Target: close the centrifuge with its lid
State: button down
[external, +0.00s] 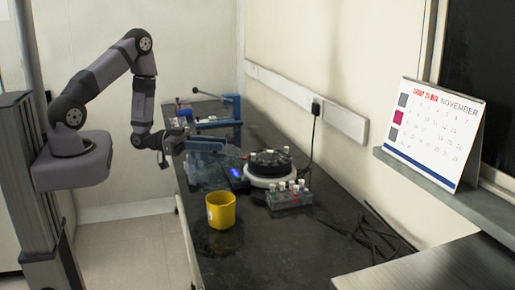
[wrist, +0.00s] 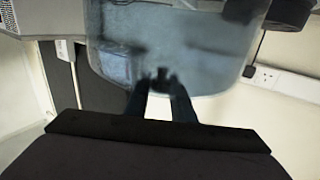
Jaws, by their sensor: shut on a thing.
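The centrifuge (external: 270,181) stands on the dark bench, with a white round body, a black rotor on top and a control box with a blue display on its left. Its top is uncovered. My gripper (external: 182,143) is left of the centrifuge, above the bench's left side. It is shut on the clear, bluish lid (external: 215,160), which is hard to make out against the bench. In the wrist view the lid (wrist: 190,60) spreads beyond my gripper (wrist: 160,82), with a small dark knob between the fingertips. The lid is apart from the centrifuge.
A yellow mug (external: 221,211) stands on the bench in front of the control box. A rack of tubes (external: 289,198) stands close in front of the centrifuge. A blue apparatus (external: 232,106) is at the back. Black cables (external: 375,235) lie at the right.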

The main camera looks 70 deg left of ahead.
jog(key=w+a+r, duration=0.2)
jog(key=w+a, duration=0.1)
jog(key=w, duration=0.4)
jog(key=w+a+r+y, duration=0.1)
jog(key=w+a, duration=0.3)
jog(key=w, duration=0.4)
jog(key=w+a+r+n+b, duration=0.1)
jog(key=w+a+r, duration=0.2)
jog(key=w, duration=0.4)
jog(key=shift+w+a+t+y, duration=0.15)
jog(key=shift+a+t+y, duration=0.2)
jog(key=shift+a, duration=0.3)
jog(key=shift+f+b, duration=1.2)
jog(key=shift+f, duration=0.65)
jog(key=shift+f+b, duration=3.35)
jog(key=shift+f, duration=0.5)
